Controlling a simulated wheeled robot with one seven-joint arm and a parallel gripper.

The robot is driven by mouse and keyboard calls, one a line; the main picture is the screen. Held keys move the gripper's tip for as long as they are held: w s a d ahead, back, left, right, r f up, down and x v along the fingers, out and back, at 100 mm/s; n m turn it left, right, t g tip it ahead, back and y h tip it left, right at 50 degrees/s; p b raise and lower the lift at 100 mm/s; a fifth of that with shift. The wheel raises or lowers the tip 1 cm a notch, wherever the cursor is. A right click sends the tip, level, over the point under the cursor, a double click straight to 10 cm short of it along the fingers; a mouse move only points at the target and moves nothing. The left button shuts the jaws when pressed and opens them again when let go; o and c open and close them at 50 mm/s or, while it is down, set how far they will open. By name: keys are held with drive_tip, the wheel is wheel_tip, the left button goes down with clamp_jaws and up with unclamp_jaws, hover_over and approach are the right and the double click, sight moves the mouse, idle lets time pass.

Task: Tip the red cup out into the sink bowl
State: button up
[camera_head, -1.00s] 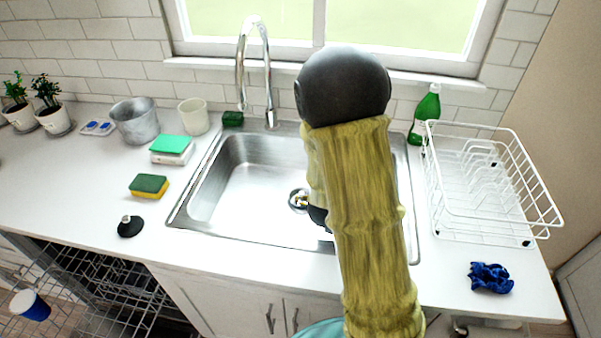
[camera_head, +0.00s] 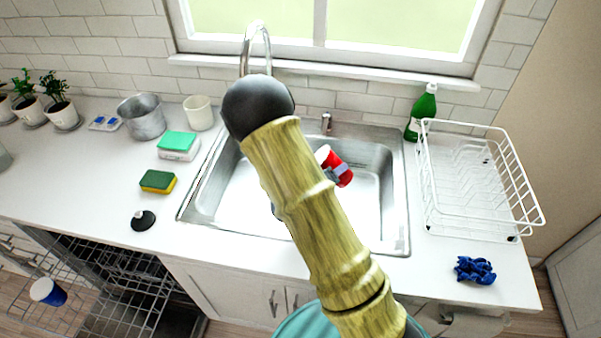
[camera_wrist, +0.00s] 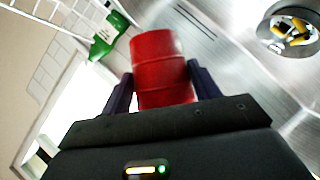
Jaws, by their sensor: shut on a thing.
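The red cup (camera_head: 340,174) is tilted above the sink bowl (camera_head: 371,205), its white end toward the upper left in the head view. In the wrist view the red cup (camera_wrist: 162,62) sits between the two dark fingers of my gripper (camera_wrist: 163,88), which is shut on it. I cannot see inside the cup.
The faucet (camera_head: 268,48) rises behind the sink, partly behind my arm. A white dish rack (camera_head: 440,205) and green bottle (camera_head: 423,112) stand at the right. A sponge (camera_head: 157,182), black stopper (camera_head: 143,220) and metal pot (camera_head: 142,118) are on the left counter. The dishwasher stands open below.

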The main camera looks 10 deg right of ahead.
drive_tip(key=shift+r+n, duration=0.3)
drive_tip(key=shift+f+h, duration=0.25)
drive_tip(key=shift+h, duration=0.15)
drive_tip(key=shift+n, duration=0.4)
drive_tip(key=shift+a+f+n+h+b, duration=0.15)
drive_tip(key=shift+f+n+h+b, duration=0.15)
drive_tip(key=shift+n+h+b, duration=0.4)
drive_tip(key=shift+w+a+r+p, duration=0.1)
drive_tip(key=shift+a+r+p, duration=0.05)
drive_tip(key=shift+p, duration=0.3)
drive_tip(key=shift+w+a+r+n+h+p, duration=0.2)
drive_tip(key=shift+a+r+n+h+p, duration=0.1)
drive_tip(key=shift+n+p, duration=0.25)
drive_tip(key=shift+w+a+r+p, duration=0.1)
drive_tip(key=shift+a+p, duration=0.15)
drive_tip(key=shift+p, duration=0.15)
drive_tip(key=shift+n, duration=0.25)
drive_tip(key=shift+r, duration=0.15)
